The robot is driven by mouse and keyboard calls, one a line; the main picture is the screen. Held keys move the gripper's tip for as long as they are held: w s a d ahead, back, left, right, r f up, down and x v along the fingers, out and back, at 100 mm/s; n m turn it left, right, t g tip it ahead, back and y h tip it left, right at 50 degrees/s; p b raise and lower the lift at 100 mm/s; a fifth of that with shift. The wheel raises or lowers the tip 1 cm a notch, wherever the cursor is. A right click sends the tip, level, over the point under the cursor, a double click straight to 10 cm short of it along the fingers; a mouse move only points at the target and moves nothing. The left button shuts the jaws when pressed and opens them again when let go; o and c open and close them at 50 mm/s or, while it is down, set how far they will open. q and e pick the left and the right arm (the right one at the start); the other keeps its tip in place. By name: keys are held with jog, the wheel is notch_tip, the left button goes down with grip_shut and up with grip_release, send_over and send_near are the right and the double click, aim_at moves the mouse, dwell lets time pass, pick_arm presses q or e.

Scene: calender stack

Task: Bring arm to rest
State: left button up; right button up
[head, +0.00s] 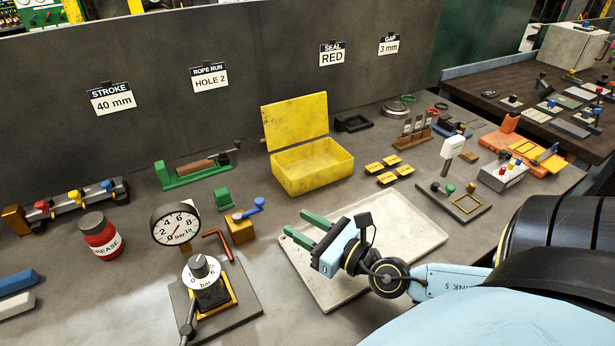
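My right gripper (294,222) reaches in from the right, above the left part of a pale tray (400,222). Its two green fingers are apart, with nothing between them. The wrist and light-blue arm link hide part of the tray. My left gripper is not in view. An open yellow box (312,168) stands behind the gripper with its lid up. Several small yellow blocks (383,178) lie to the right of the box.
A dial gauge (176,225) and knob unit (207,282) stand left of the gripper, beside a brass block with a blue lever (240,228). A red grease jar (100,236) is farther left. A framed fixture (455,200) and orange device (510,145) are right. A grey panel (250,75) closes the back.

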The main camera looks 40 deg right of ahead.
jog(key=shift+s+d, duration=0.1)
jog(key=shift+s, duration=0.3)
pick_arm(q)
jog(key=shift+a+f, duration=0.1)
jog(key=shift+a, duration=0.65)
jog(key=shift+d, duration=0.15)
pick_arm(e)
jog(key=shift+r, duration=0.1)
